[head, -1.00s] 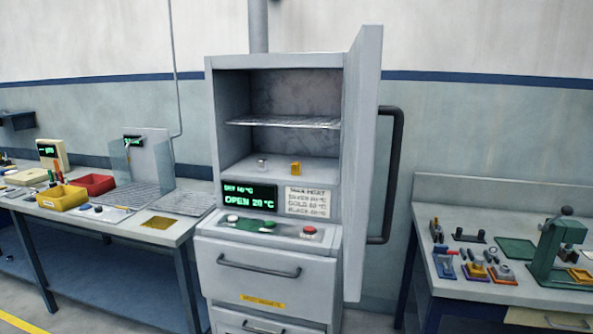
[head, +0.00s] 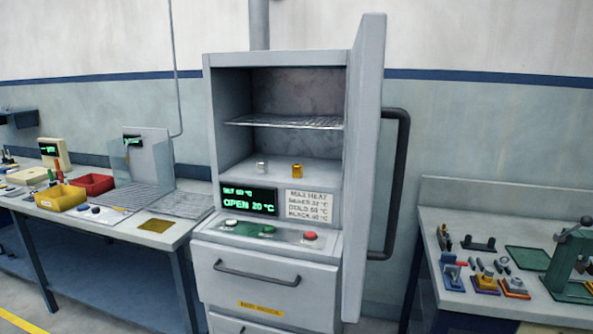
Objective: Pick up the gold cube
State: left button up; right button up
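The gold cube (head: 297,171) sits on the floor of the open oven cabinet (head: 279,59), toward the right side. A small silver cube (head: 262,167) sits to its left, apart from it. The cabinet's door (head: 365,180) stands open on the right, with a dark vertical handle (head: 402,180). Neither of my grippers shows in the head view.
A wire shelf (head: 285,122) spans the cabinet above the cubes. Below are a display (head: 249,200), buttons and a drawer (head: 262,282). A bench with yellow (head: 62,197) and red bins stands left; a bench with tools and a green press (head: 575,262) stands right.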

aim_at(298, 168)
jog(key=i+j, duration=0.2)
jog(key=j, duration=0.15)
jog(key=i+j+z, duration=0.15)
jog(key=i+j, duration=0.3)
jog(key=j, duration=0.25)
jog(key=i+j+z, duration=0.1)
jog(key=j, duration=0.3)
jog(key=i+j+z, duration=0.1)
jog(key=i+j, duration=0.35)
jog(key=j, duration=0.3)
jog(key=i+j+z, duration=0.1)
jog(key=j, duration=0.3)
jog(key=i+j, duration=0.2)
jog(key=j, duration=0.25)
jog(key=l+z, duration=0.05)
